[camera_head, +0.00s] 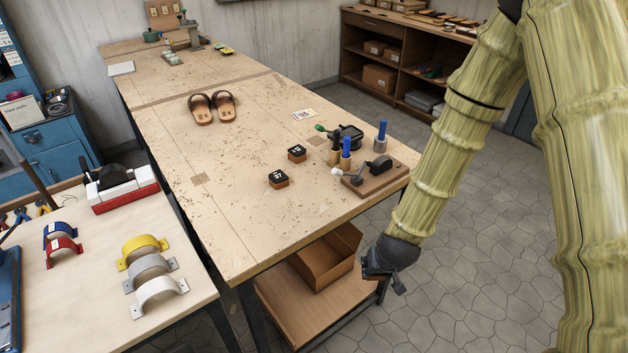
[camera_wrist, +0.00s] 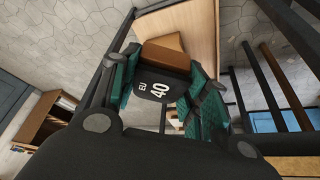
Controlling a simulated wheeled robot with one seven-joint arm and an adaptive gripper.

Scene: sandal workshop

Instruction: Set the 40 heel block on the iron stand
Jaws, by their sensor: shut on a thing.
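The 40 heel block (camera_wrist: 157,86) has a black top marked "EU 40". In the wrist view it sits between the teal finger pads of my gripper (camera_wrist: 165,84), which is shut on it. In the head view my gripper (camera_head: 384,277) hangs beside the front right corner of the workbench, below its top; the block cannot be made out there. A brown wooden base with a dark metal piece (camera_head: 379,165) stands near the bench's right edge. It may be the iron stand, but I cannot tell for sure.
Two dark-topped blocks (camera_head: 278,179) (camera_head: 297,153) and a pair of sandals (camera_head: 212,107) lie on the workbench (camera_head: 225,205). Blue-handled tools (camera_head: 381,134) stand near the right edge. An open cardboard box (camera_head: 327,259) sits on the lower shelf. The bench's front is clear.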

